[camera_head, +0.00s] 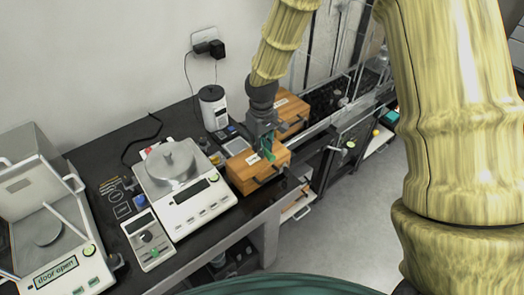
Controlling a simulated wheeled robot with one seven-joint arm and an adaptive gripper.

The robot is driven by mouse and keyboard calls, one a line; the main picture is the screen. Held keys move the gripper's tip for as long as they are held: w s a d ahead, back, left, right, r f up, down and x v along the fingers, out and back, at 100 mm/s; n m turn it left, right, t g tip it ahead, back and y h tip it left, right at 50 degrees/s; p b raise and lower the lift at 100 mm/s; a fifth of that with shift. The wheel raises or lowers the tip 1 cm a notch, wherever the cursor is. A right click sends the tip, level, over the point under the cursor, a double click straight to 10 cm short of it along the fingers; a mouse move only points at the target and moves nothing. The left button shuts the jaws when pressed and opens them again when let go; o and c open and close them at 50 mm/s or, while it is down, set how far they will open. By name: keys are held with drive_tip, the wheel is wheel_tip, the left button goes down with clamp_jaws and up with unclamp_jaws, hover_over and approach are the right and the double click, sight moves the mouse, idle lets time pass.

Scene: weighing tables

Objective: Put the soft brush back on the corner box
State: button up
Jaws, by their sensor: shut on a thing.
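My gripper (264,136) points down over the orange-brown wooden box (243,181) at the right end of the dark table. It is shut on a small green thing, which I take for the soft brush (267,153). The brush shows just at or above the top of the box; I cannot tell whether it touches. The bristles are too small to make out. The gripper hides part of the box's top.
A second wooden box (293,128) stands behind. A balance with a round metal pan (205,200) stands left of the first box, with a grey handheld unit (149,242) beside it. An open weighing chamber (75,248) is far left. A white cylinder device (212,108) stands near the wall.

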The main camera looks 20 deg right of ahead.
drive_tip(key=shift+f+p, duration=0.8)
drive_tip(key=shift+f, duration=0.9)
drive_tip(key=shift+f, duration=0.15)
drive_tip(key=o, duration=0.8)
drive_tip(key=shift+r+b, duration=1.9)
drive_tip(key=shift+r, duration=4.25)
